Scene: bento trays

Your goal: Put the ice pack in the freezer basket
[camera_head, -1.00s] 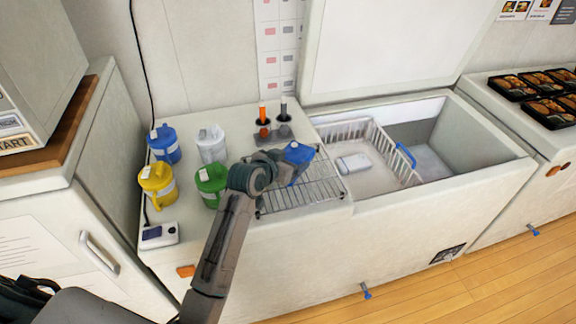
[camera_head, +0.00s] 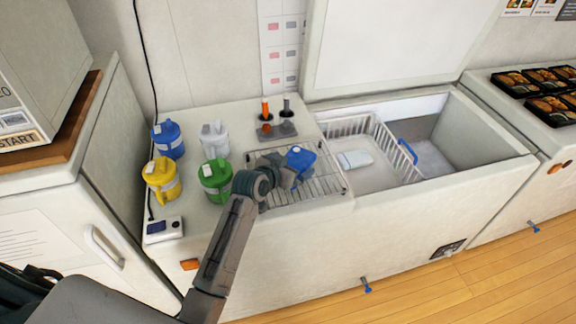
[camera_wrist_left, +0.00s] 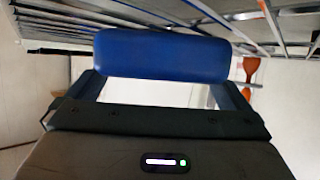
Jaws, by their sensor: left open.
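The blue ice pack (camera_head: 301,159) with a small pale cap is over the wire rack (camera_head: 327,183) on the left counter. In the wrist view the blue pack (camera_wrist_left: 160,55) fills the space just ahead of my jaws. My left gripper (camera_head: 287,177) is open at its near left side, its dark fingers (camera_wrist_left: 158,92) on either side of a pale patch. Whether they touch the pack cannot be told. The white freezer basket (camera_head: 408,165) with a blue handle hangs in the open chest freezer, a flat pale block (camera_head: 355,160) inside. My right gripper is not in view.
Blue (camera_head: 167,139), white (camera_head: 214,141), yellow (camera_head: 161,180) and green (camera_head: 215,181) jugs stand left of my gripper. A grey holder (camera_head: 277,131) with upright tools is behind the rack. The freezer lid (camera_head: 385,45) stands open. Free room shows in the freezer's right part.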

